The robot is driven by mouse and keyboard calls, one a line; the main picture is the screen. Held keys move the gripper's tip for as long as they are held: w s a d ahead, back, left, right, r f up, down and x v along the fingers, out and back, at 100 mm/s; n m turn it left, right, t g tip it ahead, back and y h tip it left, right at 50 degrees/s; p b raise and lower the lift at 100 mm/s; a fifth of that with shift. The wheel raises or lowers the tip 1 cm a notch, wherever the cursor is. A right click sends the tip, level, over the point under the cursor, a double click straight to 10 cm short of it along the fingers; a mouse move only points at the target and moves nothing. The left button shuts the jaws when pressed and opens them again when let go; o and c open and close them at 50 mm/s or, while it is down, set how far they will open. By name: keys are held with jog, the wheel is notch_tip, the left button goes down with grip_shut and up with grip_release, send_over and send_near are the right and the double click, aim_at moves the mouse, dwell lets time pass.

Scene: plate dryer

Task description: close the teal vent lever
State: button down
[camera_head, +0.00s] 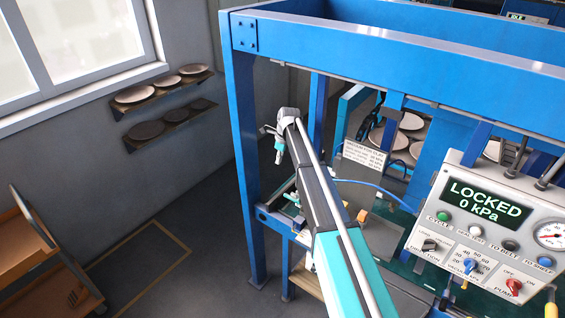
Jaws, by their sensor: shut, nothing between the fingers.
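My gripper (278,156) is at the far end of my arm, left of centre, in front of the blue press frame. It points down and its fingers are shut with nothing between them. A small teal piece (291,199) shows below my gripper, beside my arm and near the frame's lower rail. It may be the teal vent lever, but it is too small to tell its position. My gripper is above it and appears apart from it. My arm hides part of the area to the right.
The blue frame (243,160) has an upright post close to my gripper. A control panel (490,225) reading "LOCKED 0 kPa" is at the right. A blue hose (375,186) runs behind my arm. Wall shelves (170,118) hold several plates. A wooden cart (30,250) stands left; floor between is clear.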

jog(key=shift+w+a+r, duration=0.3)
jog(key=shift+w+r, duration=0.1)
jog(key=shift+r, duration=0.1)
jog(key=shift+s, duration=0.1)
jog(key=s+d+f+n+b, duration=0.4)
jog(key=s+n, duration=0.4)
jog(key=s, duration=0.4)
jog(key=s+d+f+n+h+b, duration=0.1)
jog(key=s+d+f+n+b, duration=0.3)
jog(key=s, duration=0.8)
jog(key=s+d+f+n+h+b, duration=0.1)
jog(key=s+d+f+n+b, duration=0.3)
jog(key=s+n, duration=0.8)
notch_tip(320, 180, down, 4)
jog(key=b, duration=0.2)
jog(key=shift+s+d+r+b, duration=0.15)
jog(key=shift+s+d+b, duration=0.15)
jog(key=shift+b, duration=0.1)
jog(key=shift+w, duration=0.1)
